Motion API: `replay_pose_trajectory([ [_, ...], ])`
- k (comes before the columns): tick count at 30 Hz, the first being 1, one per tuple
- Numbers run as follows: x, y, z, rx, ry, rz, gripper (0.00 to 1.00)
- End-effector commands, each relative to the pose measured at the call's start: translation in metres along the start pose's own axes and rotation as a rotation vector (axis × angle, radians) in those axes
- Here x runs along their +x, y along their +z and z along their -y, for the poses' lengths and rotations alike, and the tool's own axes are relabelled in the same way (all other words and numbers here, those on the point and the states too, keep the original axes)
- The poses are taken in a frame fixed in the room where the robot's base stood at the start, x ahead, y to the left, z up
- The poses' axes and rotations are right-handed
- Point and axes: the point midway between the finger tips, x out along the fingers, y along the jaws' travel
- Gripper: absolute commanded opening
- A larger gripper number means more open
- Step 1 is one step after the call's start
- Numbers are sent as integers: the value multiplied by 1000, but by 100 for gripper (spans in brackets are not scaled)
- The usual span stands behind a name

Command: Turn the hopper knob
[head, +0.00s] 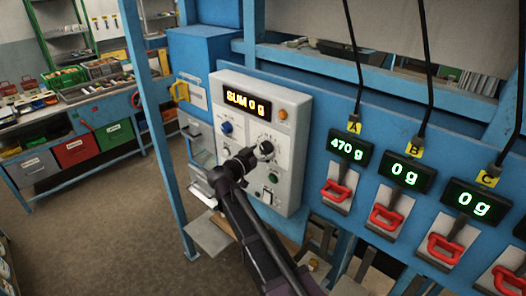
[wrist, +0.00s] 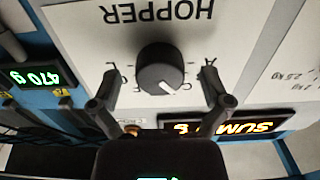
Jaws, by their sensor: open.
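The hopper knob (wrist: 160,68) is a round black knob with a pale pointer line, under the word HOPPER, which appears upside down in the wrist view. The pointer line aims toward the lower right there, near a letter that looks like C. My gripper (wrist: 160,84) is open, with one finger on each side of the knob and visible gaps between. In the head view my gripper (head: 242,160) is at the dial of the grey control box (head: 226,84), partly covering it, with the knob (head: 266,148) just beyond the fingers.
The box display (head: 247,102) reads SUM 0 g. A blue knob (head: 226,127) and a green button (head: 273,178) sit nearby on the box. To the right, display A (head: 347,146) reads 470 g; B (head: 406,172) and C (head: 477,199) read 0 g, above red handles (head: 338,191). Black cables hang there.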

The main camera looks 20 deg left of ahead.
Motion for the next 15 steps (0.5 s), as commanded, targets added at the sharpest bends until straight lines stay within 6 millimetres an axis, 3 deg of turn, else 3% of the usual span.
replay_pose_trajectory([
  [3, 0, 0, 0, 0, 0, 0, 98],
  [4, 0, 0, 0, 0, 0, 0, 92],
  [12, 0, 0, 0, 0, 1, 0, 14],
  [15, 0, 0, 0, 0, 1, 0, 15],
])
